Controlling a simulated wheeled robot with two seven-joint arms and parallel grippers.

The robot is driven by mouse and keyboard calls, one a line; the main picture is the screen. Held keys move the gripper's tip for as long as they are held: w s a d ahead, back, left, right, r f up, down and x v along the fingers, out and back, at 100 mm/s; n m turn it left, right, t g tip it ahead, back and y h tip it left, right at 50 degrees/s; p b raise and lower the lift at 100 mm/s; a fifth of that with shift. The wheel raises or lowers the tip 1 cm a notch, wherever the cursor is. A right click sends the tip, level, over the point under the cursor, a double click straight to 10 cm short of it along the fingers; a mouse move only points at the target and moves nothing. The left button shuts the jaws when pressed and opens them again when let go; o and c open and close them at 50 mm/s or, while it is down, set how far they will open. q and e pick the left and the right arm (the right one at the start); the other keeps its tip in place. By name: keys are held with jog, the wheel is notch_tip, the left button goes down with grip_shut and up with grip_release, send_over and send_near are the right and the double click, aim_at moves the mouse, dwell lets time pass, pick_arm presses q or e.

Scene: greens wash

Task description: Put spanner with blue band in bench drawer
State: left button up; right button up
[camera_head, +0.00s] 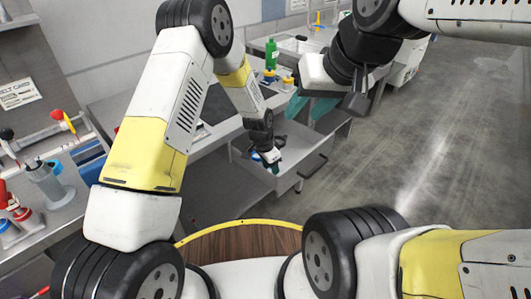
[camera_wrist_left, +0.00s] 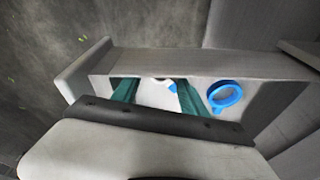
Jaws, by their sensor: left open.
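The bench drawer (camera_head: 281,181) is pulled out, its front and handle facing right. My left gripper (camera_head: 271,162) is over the drawer, pointing down into it. In the left wrist view its green fingers (camera_wrist_left: 155,100) are apart and reach inside the drawer (camera_wrist_left: 200,60). A small white and blue piece (camera_wrist_left: 168,85) shows between them, partly hidden; I cannot tell whether it is the spanner with the blue band. A blue ring (camera_wrist_left: 226,97) lies in the drawer beside the fingers. My right gripper (camera_head: 312,108) is open and empty, above and beyond the drawer.
A green bottle (camera_head: 270,54) stands on the bench behind, with yellow-topped items near it. At the left, another work surface holds a grey cylinder on a blue base (camera_head: 48,184) and red-handled items (camera_head: 14,208). The floor (camera_head: 440,150) at the right is clear.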

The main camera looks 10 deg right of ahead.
pick_arm(q)
jog(key=s+a+r+n+t, duration=0.15)
jog(key=a+r, duration=0.35)
jog(key=r, duration=0.5)
jog(key=s+a+r+n, duration=0.25)
jog(key=a+r, duration=0.25)
jog(key=r, duration=0.5)
jog(key=s+a+r+n+t, duration=0.1)
jog(key=s+a+r, duration=0.3)
jog(key=r, duration=0.6)
jog(key=s+a+r+n+t, duration=0.1)
jog(key=s+a+r+n, duration=0.2)
jog(key=s+a, duration=0.3)
jog(key=s+a+r+n+t, duration=0.1)
jog(key=s+a+r+n, duration=0.3)
jog(key=s, duration=0.6)
notch_tip(320, 180, up, 2)
jog(key=shift+s+a+r, duration=0.2)
jog(key=shift+a+r, duration=0.05)
jog(key=shift+a, duration=0.65)
jog(key=shift+t, duration=0.25)
